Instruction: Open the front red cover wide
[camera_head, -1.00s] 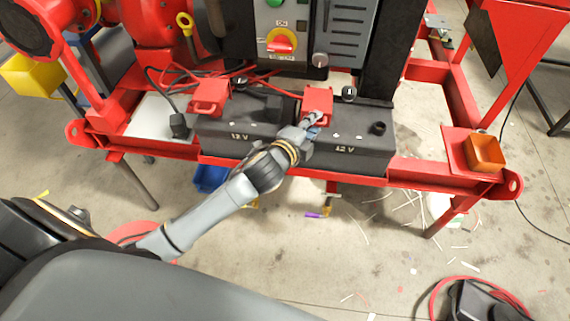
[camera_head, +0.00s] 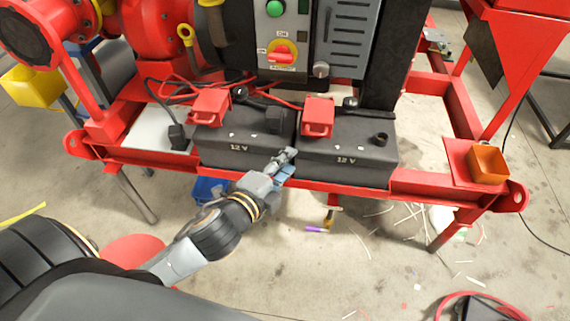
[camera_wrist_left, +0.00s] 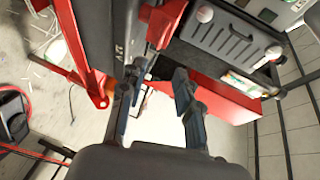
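Two red covers sit on top of the black 12 V batteries, one on the left battery (camera_head: 212,104) and one on the right battery (camera_head: 318,115). Each has a loop-shaped tab on its near side, and both look lowered. I cannot tell which one is called front. My left gripper (camera_head: 286,160) is just in front of the gap between the batteries, below and to the left of the right cover, and apart from it. In the left wrist view its fingers (camera_wrist_left: 158,80) are apart with nothing between them; a red cover (camera_wrist_left: 164,22) shows beyond them. My right gripper is out of view.
The batteries (camera_head: 345,160) stand on a red frame (camera_head: 420,184) whose rail runs along the front. Red cables (camera_head: 265,100) lie behind the covers. A control panel with a red switch (camera_head: 282,52) stands behind. An orange box (camera_head: 487,163) is at the right corner.

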